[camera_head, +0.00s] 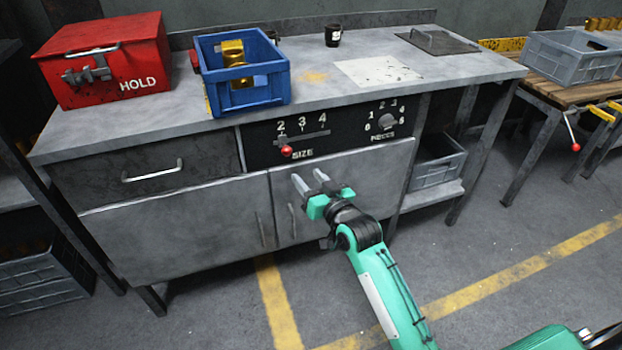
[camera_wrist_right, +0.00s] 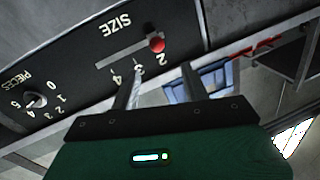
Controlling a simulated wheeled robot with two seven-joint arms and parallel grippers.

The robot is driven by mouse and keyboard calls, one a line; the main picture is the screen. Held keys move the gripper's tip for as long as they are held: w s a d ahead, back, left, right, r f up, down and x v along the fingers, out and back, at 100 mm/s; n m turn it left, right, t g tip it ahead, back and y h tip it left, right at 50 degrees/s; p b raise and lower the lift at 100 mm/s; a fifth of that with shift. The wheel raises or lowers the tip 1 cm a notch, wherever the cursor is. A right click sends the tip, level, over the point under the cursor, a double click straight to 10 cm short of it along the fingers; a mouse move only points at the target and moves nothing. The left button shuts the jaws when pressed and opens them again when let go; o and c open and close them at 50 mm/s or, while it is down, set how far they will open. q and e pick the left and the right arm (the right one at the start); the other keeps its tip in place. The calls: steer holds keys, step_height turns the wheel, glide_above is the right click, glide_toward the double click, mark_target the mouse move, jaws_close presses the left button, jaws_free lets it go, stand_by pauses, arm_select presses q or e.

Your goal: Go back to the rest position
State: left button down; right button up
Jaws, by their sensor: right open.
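My right gripper (camera_head: 310,184) is open and empty in front of the workbench's cabinet doors, below the control panel (camera_head: 330,133). Its two fingers also show in the right wrist view (camera_wrist_right: 162,82), with nothing between them. The panel has a SIZE slider with a red knob (camera_head: 286,151), which sits at the 2 end; the knob also shows in the right wrist view (camera_wrist_right: 157,45). To its right is a round PIECES dial (camera_head: 387,121). The gripper appears apart from the knob and the panel. My left gripper is not in view.
On the bench (camera_head: 330,95) stand a red HOLD box (camera_head: 105,65), a blue crate (camera_head: 245,95) with brass-coloured parts, and a black cup (camera_head: 333,36). A grey crate (camera_head: 570,58) stands on the slatted table at right. Floor with yellow lines is clear in front.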

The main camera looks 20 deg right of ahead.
steer(key=shift+s, duration=0.15)
stand_by(0.3)
